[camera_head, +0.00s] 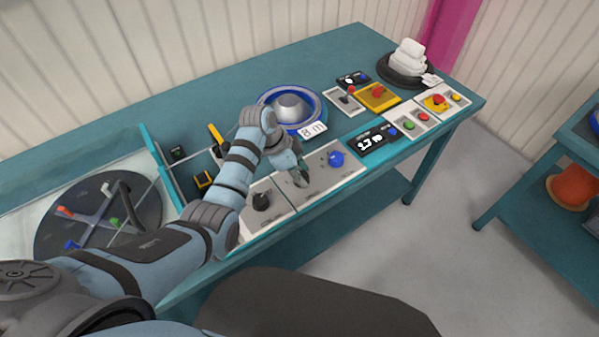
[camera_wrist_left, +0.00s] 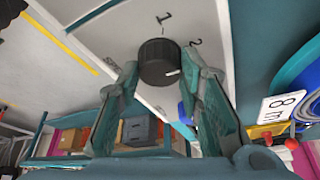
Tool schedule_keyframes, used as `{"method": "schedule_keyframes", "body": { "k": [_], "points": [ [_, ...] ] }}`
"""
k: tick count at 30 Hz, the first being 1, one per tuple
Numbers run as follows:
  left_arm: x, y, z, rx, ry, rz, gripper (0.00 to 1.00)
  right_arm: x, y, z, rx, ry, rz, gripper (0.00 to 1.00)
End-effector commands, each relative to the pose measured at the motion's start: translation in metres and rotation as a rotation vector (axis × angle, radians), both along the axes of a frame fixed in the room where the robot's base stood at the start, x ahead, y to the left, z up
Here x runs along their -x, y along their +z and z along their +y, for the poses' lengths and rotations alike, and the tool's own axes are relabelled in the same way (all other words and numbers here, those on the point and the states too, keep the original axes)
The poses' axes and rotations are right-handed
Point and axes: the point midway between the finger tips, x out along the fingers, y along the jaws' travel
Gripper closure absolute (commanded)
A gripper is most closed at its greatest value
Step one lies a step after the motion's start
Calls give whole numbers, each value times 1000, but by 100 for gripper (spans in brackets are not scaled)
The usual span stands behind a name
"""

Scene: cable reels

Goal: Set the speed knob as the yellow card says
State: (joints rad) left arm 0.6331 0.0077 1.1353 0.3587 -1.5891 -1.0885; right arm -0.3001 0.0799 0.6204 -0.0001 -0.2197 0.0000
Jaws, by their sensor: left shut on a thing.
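The black speed knob (camera_wrist_left: 159,60) sits on a white panel in the left wrist view, with the marks 1 and 2 beside it. A short white line shows on its lower right side, away from the 1. My left gripper (camera_wrist_left: 161,76) has its two green fingers on either side of the knob, shut on it. In the head view my left gripper (camera_head: 301,176) is down at the middle of the long white panel (camera_head: 320,183), and the knob there is hidden. I cannot make out a readable yellow card in either view.
A blue knob (camera_head: 336,158) is right of the gripper, and another black knob (camera_head: 261,201) is on the panel to its left. A blue reel (camera_head: 290,107) with an "8 m" card (camera_head: 313,130) stands behind. A display (camera_head: 371,141) and button boxes lie further right.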

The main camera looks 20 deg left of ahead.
Motion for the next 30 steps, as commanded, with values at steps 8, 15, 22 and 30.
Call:
{"method": "schedule_keyframes", "body": {
  "k": [8, 15, 22, 30],
  "points": [
    [2, -3, -1, 2, -119, 11, 95, 0, -2, 0, 0, 0, 0, 60],
    [1, -5, 0, 3, -324, 10, 95, 0, -13, 0, 0, 0, 0, 60],
    [-1, -7, 0, 3, -543, 10, 95, 0, -35, 0, 0, 0, 0, 60],
    [-2, -9, -1, 3, -780, 8, 95, 0, -71, 0, 0, 0, 0, 60]
  ]
}}
